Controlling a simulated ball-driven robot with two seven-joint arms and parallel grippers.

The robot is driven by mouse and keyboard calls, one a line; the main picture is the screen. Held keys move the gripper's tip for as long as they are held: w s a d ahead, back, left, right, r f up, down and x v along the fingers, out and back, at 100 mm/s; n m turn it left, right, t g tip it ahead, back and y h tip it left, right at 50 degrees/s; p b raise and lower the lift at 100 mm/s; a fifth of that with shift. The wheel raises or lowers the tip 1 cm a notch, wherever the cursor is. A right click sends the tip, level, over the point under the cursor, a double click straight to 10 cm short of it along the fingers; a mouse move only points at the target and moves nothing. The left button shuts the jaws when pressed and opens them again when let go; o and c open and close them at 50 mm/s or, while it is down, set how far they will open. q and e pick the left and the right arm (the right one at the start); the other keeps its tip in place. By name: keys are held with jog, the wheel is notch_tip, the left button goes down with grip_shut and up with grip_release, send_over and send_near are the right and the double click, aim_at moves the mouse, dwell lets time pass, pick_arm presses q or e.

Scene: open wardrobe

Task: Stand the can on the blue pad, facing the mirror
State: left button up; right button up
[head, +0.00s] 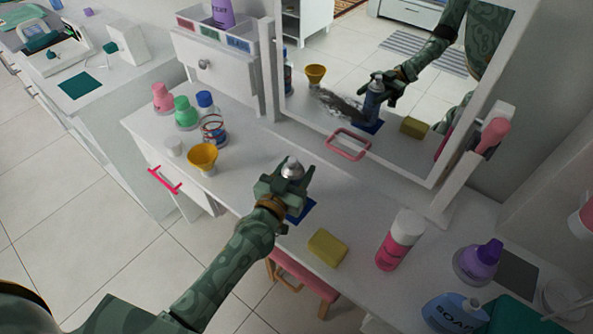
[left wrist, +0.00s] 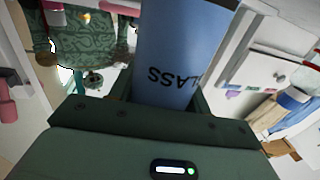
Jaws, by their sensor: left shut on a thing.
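My left gripper (head: 287,180) is shut around a blue can, whose silver top (head: 292,168) shows between the fingers in the head view. In the left wrist view the can (left wrist: 180,45) fills the upper middle, with dark letters reading "LASS" upside down on the side toward that camera. The blue pad (head: 302,213) lies on the white counter, partly hidden under my gripper. The mirror (head: 400,65) stands behind it and reflects the can upright at the pad. I cannot tell whether the can's base touches the pad. My right gripper is not in view.
A yellow sponge (head: 328,248) and a pink bottle with a white cap (head: 400,240) stand to the right. A yellow funnel (head: 203,158) and several bottles are to the left. A pink ring (head: 348,144) is near the mirror. A dark smudge (head: 340,104) marks the glass.

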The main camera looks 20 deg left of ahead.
pick_arm(q)
jog(key=shift+f, duration=0.1)
jog(key=o, duration=1.1)
jog(key=shift+o, duration=0.2)
jog(key=shift+s, duration=0.35)
jog(key=s+a+p, duration=0.1)
jog(key=s+p, duration=0.1)
jog(key=s, duration=0.9)
jog(key=shift+s+a+r, duration=0.15)
jog(key=shift+a+r, duration=0.05)
jog(key=shift+a, duration=0.15)
